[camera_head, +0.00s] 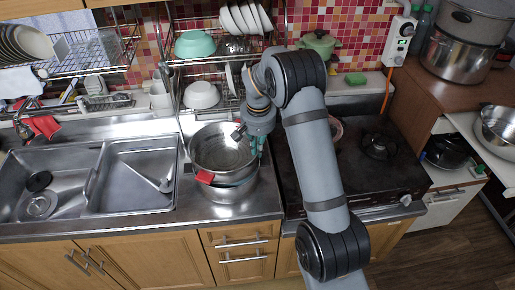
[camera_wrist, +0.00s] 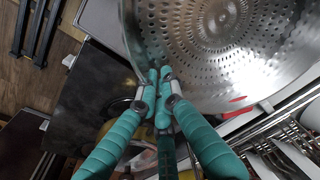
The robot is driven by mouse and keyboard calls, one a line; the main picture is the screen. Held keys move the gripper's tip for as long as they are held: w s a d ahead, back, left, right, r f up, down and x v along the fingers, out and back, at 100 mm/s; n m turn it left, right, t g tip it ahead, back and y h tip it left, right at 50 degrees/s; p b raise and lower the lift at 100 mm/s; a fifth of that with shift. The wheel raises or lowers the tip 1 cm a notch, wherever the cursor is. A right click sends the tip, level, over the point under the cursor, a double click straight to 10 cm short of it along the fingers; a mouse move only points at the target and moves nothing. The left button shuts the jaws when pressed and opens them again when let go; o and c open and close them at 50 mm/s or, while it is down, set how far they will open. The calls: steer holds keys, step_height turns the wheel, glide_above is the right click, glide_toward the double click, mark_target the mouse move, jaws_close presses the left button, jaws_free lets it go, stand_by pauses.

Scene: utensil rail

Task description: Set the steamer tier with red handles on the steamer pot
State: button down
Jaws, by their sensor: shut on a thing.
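The steamer tier (camera_head: 222,146) is a round steel pan with a perforated floor and a red handle (camera_head: 204,177) at its front left. In the wrist view, the tier (camera_wrist: 225,45) fills the upper right. My gripper (camera_wrist: 160,76) has teal fingers closed at the tier's edge; they hide the exact grip spot. In the head view, my gripper (camera_head: 260,146) is at the tier's right side. The steamer pot (camera_head: 228,196) is directly below the tier on the counter, mostly covered by it. I cannot tell whether the tier rests fully on the pot's rim.
A double sink (camera_head: 130,178) lies to the left. A dark stovetop (camera_head: 385,180) is to the right, partly behind my arm. A dish rack (camera_head: 225,62) with bowls stands behind the pot. Large pots (camera_head: 462,55) stand at the far right.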

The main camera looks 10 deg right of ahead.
steer(key=shift+f+b, duration=0.95)
steer(key=shift+b, duration=0.05)
stand_by(0.4)
steer(key=c, duration=1.8)
jaws_free()
steer(key=shift+c, duration=0.2)
step_height(320, 180, up, 12)
steer(key=s, duration=0.1)
steer(key=shift+s, duration=0.25)
steer(key=shift+f, duration=0.1)
